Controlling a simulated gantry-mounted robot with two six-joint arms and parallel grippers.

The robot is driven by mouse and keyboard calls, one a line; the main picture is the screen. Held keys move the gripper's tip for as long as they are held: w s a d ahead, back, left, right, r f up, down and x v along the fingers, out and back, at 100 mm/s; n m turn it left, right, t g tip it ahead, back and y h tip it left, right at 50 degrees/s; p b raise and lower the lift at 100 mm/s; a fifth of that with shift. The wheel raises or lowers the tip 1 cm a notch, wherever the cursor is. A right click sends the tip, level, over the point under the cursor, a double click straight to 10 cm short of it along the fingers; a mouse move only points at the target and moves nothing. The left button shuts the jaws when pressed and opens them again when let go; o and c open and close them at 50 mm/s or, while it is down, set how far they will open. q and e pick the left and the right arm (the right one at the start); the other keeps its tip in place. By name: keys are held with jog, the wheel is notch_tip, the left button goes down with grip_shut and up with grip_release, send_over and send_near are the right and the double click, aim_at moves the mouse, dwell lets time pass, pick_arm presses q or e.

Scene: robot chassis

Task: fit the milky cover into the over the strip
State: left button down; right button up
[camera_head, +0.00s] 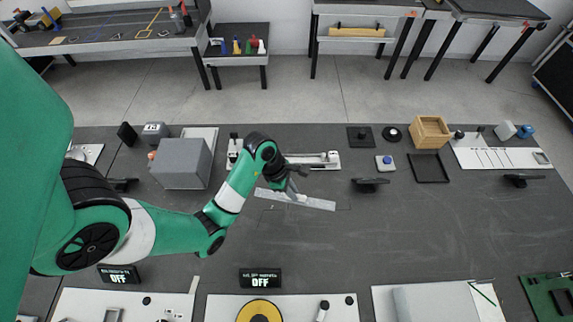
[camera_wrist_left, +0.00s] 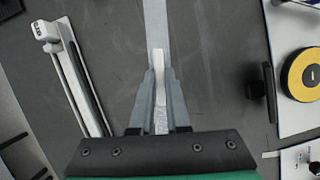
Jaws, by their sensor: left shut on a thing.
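The milky cover (camera_head: 318,204) is a long, thin, pale strip in the head view, held slightly aslant over the table. My left gripper (camera_head: 291,191) is shut on it near its middle. In the left wrist view the cover (camera_wrist_left: 155,18) runs up from between the fingers of the left gripper (camera_wrist_left: 158,68). The strip's long white fixture (camera_head: 322,158) lies behind the cover in the head view, apart from it, and my arm hides part of it. It also shows at the left of the wrist view (camera_wrist_left: 67,75). My right gripper is in neither view.
A grey box (camera_head: 182,163) stands left of the fixture. A wooden box (camera_head: 430,131), a black tray (camera_head: 430,168) and a white panel (camera_head: 500,150) are at the right. A yellow-black disc (camera_head: 259,311) is at the front. The table's right-centre is clear.

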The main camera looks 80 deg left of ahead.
pick_arm(q)
jog(key=s+a+r+n+p, duration=0.25)
jog(key=s+a, duration=0.35)
jog(key=a, duration=0.4)
jog(key=shift+y, duration=0.4)
jog(key=w+a+f+b, duration=0.2)
jog(key=a+f+b, duration=0.1)
jog(key=b, duration=0.1)
jog(key=w+a+f+b, duration=0.2)
jog(key=a+f+b, duration=0.1)
jog(key=a+b, duration=0.1)
jog(key=w+a+f+b, duration=0.2)
jog(key=a+b, duration=0.2)
jog(key=shift+w+f+b, duration=0.3)
jog(key=shift+w+f, duration=0.1)
jog(key=shift+w+a+f, duration=0.15)
jog(key=shift+w+a, duration=0.05)
jog(key=shift+a, duration=0.2)
notch_tip(320, 180, down, 4)
jog(key=shift+a+r+b, duration=0.1)
jog(key=shift+b, duration=1.05)
jog(key=shift+r, duration=0.1)
